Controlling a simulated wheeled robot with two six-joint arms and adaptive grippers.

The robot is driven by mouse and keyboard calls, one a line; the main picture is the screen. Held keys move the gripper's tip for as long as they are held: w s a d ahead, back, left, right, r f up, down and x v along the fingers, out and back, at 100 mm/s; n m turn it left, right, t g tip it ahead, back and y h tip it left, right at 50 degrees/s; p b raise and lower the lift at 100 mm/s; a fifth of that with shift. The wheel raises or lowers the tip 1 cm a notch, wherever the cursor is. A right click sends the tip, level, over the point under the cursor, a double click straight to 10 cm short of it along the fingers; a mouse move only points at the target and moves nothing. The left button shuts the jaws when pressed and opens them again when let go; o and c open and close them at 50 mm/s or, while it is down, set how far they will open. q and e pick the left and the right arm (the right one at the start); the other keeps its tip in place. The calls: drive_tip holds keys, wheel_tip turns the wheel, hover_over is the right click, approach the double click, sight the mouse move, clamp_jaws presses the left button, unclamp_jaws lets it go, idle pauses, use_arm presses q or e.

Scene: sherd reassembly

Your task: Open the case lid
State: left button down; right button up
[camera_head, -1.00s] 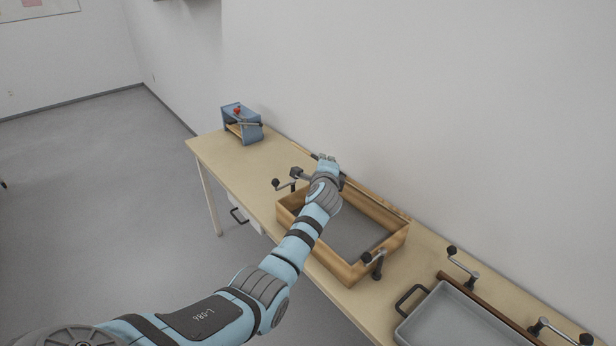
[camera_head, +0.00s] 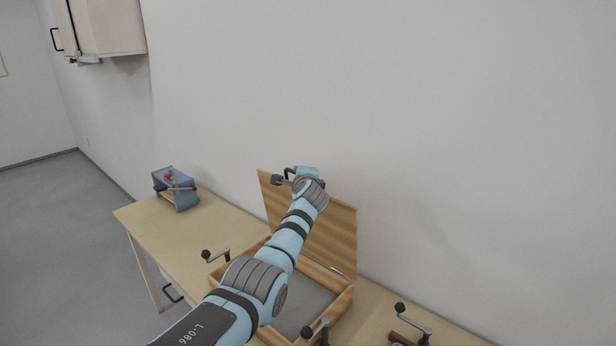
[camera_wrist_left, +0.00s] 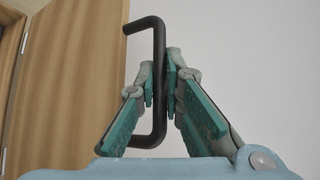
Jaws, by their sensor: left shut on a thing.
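The wooden case (camera_head: 340,303) sits on the bench with its grey inside showing. Its lid (camera_head: 335,226) stands raised on the back edge, close to the wall, with its wooden inner face towards the head camera. My left gripper (camera_head: 287,179) is at the upper left part of the lid. In the left wrist view, the gripper (camera_wrist_left: 160,82) is shut on the dark bar handle (camera_wrist_left: 158,112), and the lid (camera_wrist_left: 70,80) is to the left. My forearm hides part of the case and lid. My right gripper is not in view.
A blue and wooden holder (camera_head: 178,190) stands at the bench's far left end. Crank-handled clamps stand left of the case (camera_head: 216,255), at its front (camera_head: 316,330) and to its right (camera_head: 412,318). A wall cabinet (camera_head: 105,25) hangs upper left.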

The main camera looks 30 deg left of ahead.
use_arm(q)
drive_tip(key=shift+w+r, duration=0.15)
drive_tip(key=shift+w, duration=0.05)
drive_tip(key=c, duration=1.7)
unclamp_jaws()
drive_tip(key=shift+a, duration=0.1)
drive_tip(key=shift+d, duration=0.2)
drive_tip(key=v, duration=1.1)
drive_tip(key=shift+s+d, duration=0.2)
drive_tip(key=shift+s, duration=0.2)
